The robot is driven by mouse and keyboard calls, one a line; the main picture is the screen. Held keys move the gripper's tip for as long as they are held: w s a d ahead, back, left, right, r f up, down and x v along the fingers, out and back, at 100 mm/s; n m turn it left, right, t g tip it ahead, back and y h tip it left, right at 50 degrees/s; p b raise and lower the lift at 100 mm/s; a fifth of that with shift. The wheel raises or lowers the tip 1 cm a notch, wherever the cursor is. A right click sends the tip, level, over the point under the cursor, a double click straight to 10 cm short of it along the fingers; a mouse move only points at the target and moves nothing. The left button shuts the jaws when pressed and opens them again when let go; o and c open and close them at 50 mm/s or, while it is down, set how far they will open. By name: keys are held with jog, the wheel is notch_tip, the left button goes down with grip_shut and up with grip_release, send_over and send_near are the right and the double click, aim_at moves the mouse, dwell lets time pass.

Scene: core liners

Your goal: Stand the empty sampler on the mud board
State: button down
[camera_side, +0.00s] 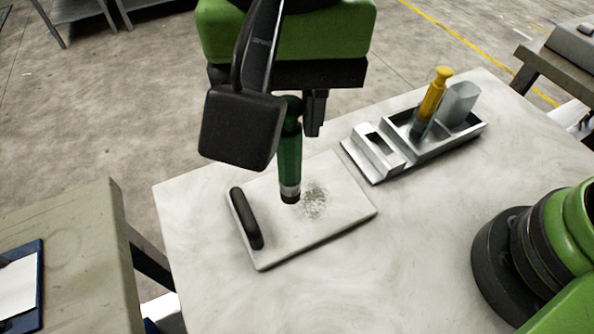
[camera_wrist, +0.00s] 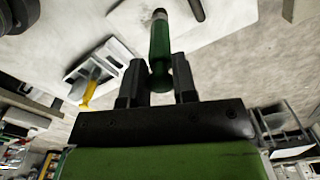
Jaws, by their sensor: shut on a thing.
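A dark green sampler (camera_side: 289,160) with a metal band and black tip is upright over the mud board (camera_side: 327,232). It also shows in the wrist view (camera_wrist: 160,52). My gripper (camera_wrist: 158,80) is shut on its upper end; in the side view a black part of my arm hides part of the grip. The sampler's tip is at or just above the board's middle; I cannot tell whether it touches. The mud board is a pale slab with a black handle (camera_side: 246,218) on its left and a grey speckled patch (camera_side: 313,201) right of the tip.
A grey metal rack (camera_side: 437,150) stands behind the board to the right. It holds a yellow-topped sampler (camera_side: 431,100) and a clear grey cup (camera_side: 459,104). The pale table (camera_side: 400,262) is clear in front of the board. A blue clipboard (camera_side: 22,287) lies on a side bench at left.

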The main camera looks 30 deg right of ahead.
aim_at(290, 173)
notch_tip(290, 173, down, 9)
jog(key=shift+r, duration=0.1)
dwell(0.4)
jog(key=c, duration=0.9)
grip_release()
notch_tip(290, 173, up, 12)
jog(key=shift+r, duration=0.1)
